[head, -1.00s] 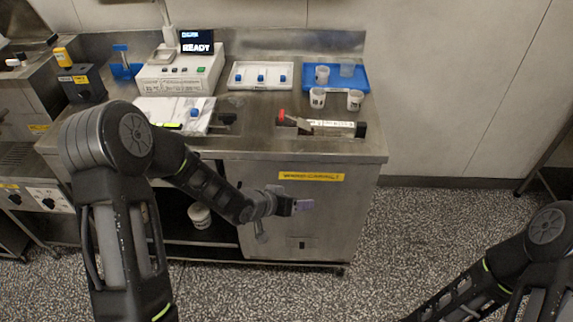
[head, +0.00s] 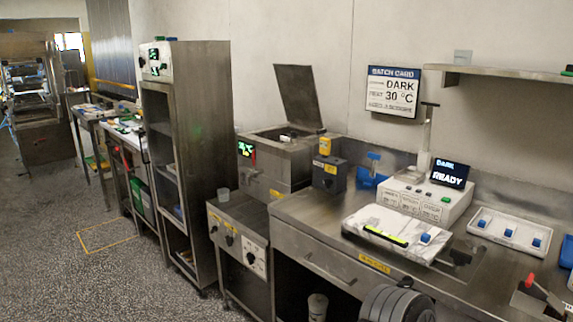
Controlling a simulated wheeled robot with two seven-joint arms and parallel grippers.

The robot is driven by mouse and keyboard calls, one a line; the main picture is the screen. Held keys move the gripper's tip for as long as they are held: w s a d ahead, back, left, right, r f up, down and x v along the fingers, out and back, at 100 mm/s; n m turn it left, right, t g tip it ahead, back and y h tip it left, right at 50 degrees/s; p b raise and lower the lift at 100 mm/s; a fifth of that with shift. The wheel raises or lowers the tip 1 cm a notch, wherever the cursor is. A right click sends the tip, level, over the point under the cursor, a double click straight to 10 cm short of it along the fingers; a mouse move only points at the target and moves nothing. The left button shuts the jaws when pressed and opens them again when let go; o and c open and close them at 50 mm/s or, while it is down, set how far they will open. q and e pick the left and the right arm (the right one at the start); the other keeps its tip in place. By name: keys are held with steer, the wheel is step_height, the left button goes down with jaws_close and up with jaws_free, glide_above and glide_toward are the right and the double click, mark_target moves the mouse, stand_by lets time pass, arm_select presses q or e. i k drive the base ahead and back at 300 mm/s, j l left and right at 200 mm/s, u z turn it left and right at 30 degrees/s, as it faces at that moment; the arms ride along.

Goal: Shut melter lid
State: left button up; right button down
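The melter (head: 272,165) is a steel box with a green-lit display, left of the workbench in the head view. Its lid (head: 299,97) stands open, tilted up at the back of the box. The inside of the melter is mostly hidden by its front wall. Only a rounded dark joint of my arm shows at the bottom edge; neither gripper is in the picture.
The steel workbench (head: 310,213) stands right of the melter, with a yellow-topped dark box (head: 329,176) near it. A tall steel cabinet (head: 195,150) stands to the left. A lower unit with knobs (head: 237,245) sits in front of the melter. Speckled floor (head: 110,275) is open at left.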

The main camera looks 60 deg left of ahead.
mark_target(296, 84)
steer(key=u, duration=2.4)
steer(key=i+l, duration=0.1)
steer(key=l, duration=0.4)
steer(key=i+l, duration=0.1)
steer(key=l, duration=0.35)
steer(key=i+l, duration=0.1)
steer(key=l, duration=0.4)
